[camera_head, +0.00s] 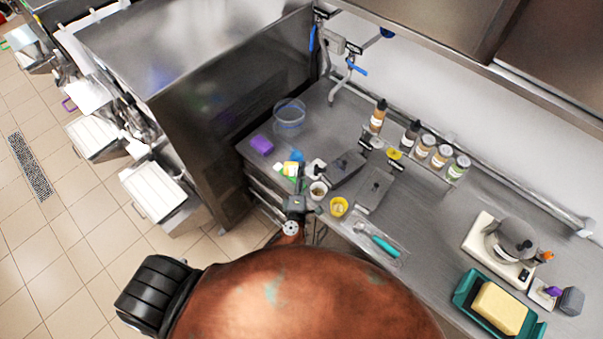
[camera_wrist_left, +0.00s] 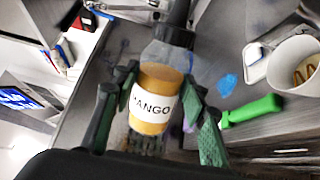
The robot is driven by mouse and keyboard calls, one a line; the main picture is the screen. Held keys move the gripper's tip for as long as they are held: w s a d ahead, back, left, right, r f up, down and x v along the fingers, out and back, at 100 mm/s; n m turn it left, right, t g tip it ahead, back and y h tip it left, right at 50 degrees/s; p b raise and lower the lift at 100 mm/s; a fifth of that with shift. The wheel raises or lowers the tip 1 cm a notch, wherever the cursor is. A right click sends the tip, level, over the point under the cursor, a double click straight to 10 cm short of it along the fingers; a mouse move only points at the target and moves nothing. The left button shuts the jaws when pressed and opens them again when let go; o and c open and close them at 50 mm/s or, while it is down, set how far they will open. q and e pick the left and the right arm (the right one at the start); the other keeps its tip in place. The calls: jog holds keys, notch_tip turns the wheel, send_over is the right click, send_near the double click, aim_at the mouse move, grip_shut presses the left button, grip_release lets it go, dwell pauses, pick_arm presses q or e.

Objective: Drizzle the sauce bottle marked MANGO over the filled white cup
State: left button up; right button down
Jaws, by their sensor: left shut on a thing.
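My left gripper (camera_head: 298,188) is over the front edge of the counter. In the left wrist view its green-padded fingers (camera_wrist_left: 158,110) are shut on the MANGO sauce bottle (camera_wrist_left: 152,104). The bottle has an amber body, a white label and a dark cap, which points away from the wrist camera. In the head view the gripper largely hides the bottle, and its exact tilt is hard to tell. The white cup (camera_head: 318,189) stands on the counter just right of the gripper. It also shows in the left wrist view (camera_wrist_left: 283,66), with pale filling inside. My right gripper is out of view.
A yellow cup (camera_head: 339,207) stands right of the white cup. Another sauce bottle (camera_head: 377,118) and several jars (camera_head: 441,157) line the wall. A clear bowl (camera_head: 289,115) and purple block (camera_head: 261,145) are at the left.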

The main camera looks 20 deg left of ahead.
pick_arm(q)
jog(key=shift+r, duration=0.1)
jog(key=shift+r+n, duration=1.1)
jog(key=shift+n, duration=0.6)
jog(key=shift+r+n, duration=0.4)
jog(key=shift+n, duration=0.2)
notch_tip(320, 180, up, 2)
jog(key=n, duration=0.4)
jog(key=shift+r, duration=0.15)
jog(key=shift+r+n, duration=0.1)
jog(key=shift+n, duration=0.2)
